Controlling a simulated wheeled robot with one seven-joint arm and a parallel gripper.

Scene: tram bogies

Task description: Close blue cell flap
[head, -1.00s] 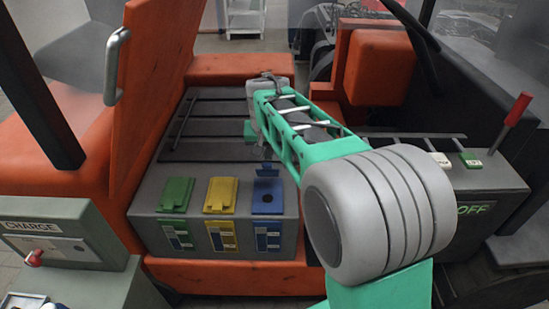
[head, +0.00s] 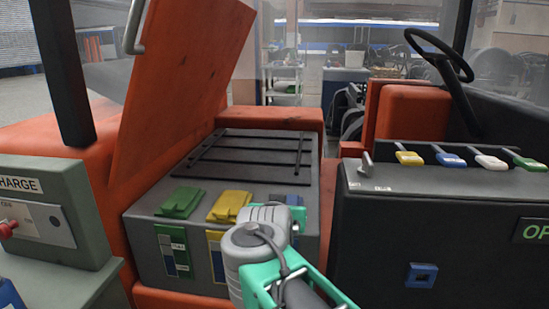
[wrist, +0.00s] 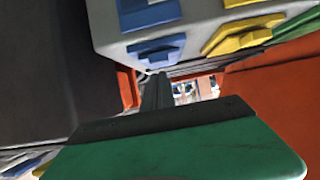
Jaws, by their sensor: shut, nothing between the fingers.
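The blue cell flap (wrist: 155,50) is at the top of the wrist view, on the grey battery box beside the yellow flap (wrist: 243,36). Whether it lies flat or is raised is unclear. In the head view my arm hides most of the blue cell. My gripper (head: 296,214) is over the right front part of the box, by the blue cell. It is shut with nothing in it. Its green part (wrist: 180,148) fills the bottom of the wrist view. Contact with the flap cannot be made out.
The green flap (head: 180,202) and yellow flap (head: 229,206) lie closed on the box. A raised orange cover (head: 180,90) stands at the left. A dark console (head: 430,225) with coloured switches stands close on the right. A charge unit (head: 50,215) is at the front left.

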